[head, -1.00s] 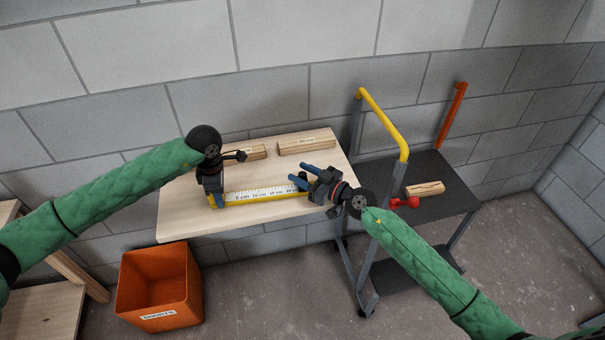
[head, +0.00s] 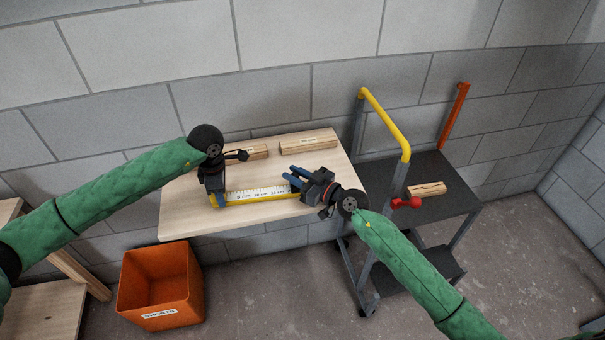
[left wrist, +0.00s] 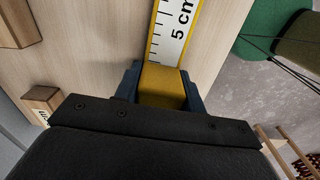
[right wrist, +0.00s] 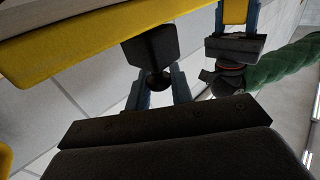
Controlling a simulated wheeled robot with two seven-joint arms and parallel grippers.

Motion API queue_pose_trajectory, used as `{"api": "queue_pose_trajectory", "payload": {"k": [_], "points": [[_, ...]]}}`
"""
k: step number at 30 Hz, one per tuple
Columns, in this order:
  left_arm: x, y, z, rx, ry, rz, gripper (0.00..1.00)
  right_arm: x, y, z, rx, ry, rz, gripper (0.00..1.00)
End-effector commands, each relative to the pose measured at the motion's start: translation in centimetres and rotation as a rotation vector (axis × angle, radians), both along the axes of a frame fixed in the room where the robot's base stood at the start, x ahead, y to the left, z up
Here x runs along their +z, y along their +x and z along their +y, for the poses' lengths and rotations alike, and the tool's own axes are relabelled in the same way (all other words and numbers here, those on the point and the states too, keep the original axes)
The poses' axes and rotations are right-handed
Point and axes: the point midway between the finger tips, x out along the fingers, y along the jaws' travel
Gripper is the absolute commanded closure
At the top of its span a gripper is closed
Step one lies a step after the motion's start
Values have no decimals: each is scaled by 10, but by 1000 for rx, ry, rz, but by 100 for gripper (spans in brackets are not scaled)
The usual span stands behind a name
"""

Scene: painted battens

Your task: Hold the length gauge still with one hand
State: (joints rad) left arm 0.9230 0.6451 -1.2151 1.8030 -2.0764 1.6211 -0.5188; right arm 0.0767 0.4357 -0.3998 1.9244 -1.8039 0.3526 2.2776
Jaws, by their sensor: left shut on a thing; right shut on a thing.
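The length gauge (head: 262,193) is a yellow bar with a white centimetre scale, lying along the front of the wooden table. My left gripper (head: 218,202) is shut on its yellow left end; in the left wrist view the fingers (left wrist: 160,85) clasp the end of the gauge (left wrist: 172,35) near the 5 cm mark. My right gripper (head: 290,174) is at the scale's right part and hides what lies beyond. In the right wrist view its fingers (right wrist: 160,92) are around a small dark knob (right wrist: 157,82) under a black block (right wrist: 150,45) at the gauge's yellow edge (right wrist: 85,40).
Two wooden battens (head: 307,144) lie at the back of the table (head: 180,215), the left one partly behind my left gripper. An orange bin (head: 158,285) stands below left. A dark cart (head: 440,180) at right carries a short batten (head: 427,189) and a red object (head: 407,203).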

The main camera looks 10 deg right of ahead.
Motion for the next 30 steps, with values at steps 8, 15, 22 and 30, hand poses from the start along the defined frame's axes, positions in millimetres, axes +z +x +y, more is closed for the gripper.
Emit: {"api": "queue_pose_trajectory", "payload": {"k": [8, 15, 22, 30], "points": [[0, 0, -1, 0, -1, 0, 91, 1, 0, 27, 0, 4, -1, 100], [0, 0, -1, 0, -1, 0, 91, 1, 0, 38, -1, 1, 0, 100], [0, 0, 0, 0, -1, 0, 91, 0, 0, 39, -1, 0, 1, 100], [0, 0, 0, 0, -1, 0, 91, 0, 0, 39, -1, 1, 1, 57]]}}
